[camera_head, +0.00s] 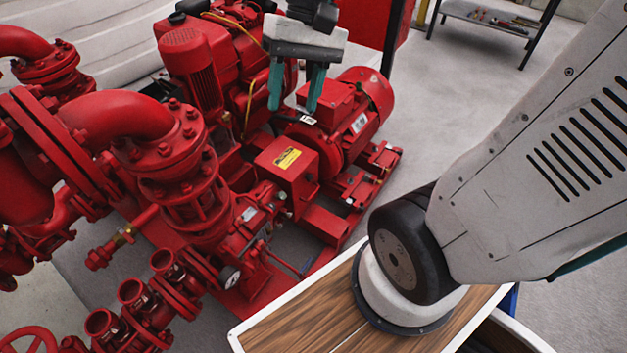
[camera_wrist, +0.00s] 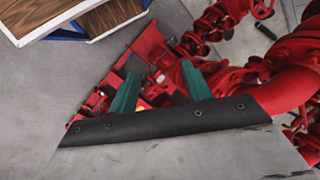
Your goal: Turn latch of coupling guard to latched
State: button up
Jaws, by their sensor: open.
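The coupling guard (camera_head: 285,172) looks to be the red box with a yellow label in the middle of the head view, between the pump and the red motor (camera_head: 345,115). A small dark piece with a white tag (camera_head: 307,119) shows just behind the box, below my fingertips; I cannot tell whether it is the latch or how it is turned. My gripper (camera_head: 293,109) has two teal fingers, apart and empty, pointing down above the machine. In the wrist view my gripper (camera_wrist: 160,70) covers much of the red machinery, and no latch can be made out.
A wood-topped surface (camera_head: 290,325) lies in front, under my arm. A shelf table (camera_head: 490,15) stands far back.

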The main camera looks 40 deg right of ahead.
jog(key=w+d+f+m+y, duration=0.15)
jog(key=w+f+y, duration=0.25)
jog(key=w, duration=0.5)
jog(key=m+t+y, duration=0.3)
jog(key=m+t, duration=1.3)
jog(key=m, duration=0.3)
send_over(311, 179)
jog(key=v, duration=0.3)
notch_tip(311, 179, down, 48)
jog(key=s+d+f+m+t+h, duration=0.1)
jog(key=s+f+m+t+h, duration=0.35)
jog(key=f, duration=0.75)
jog(key=shift+g, duration=0.95)
jog(key=x, duration=0.5)
jog(key=shift+w+a, duration=0.1)
jog(key=shift+w, duration=0.2)
jog(key=shift+r, duration=0.1)
jog(key=c, duration=1)
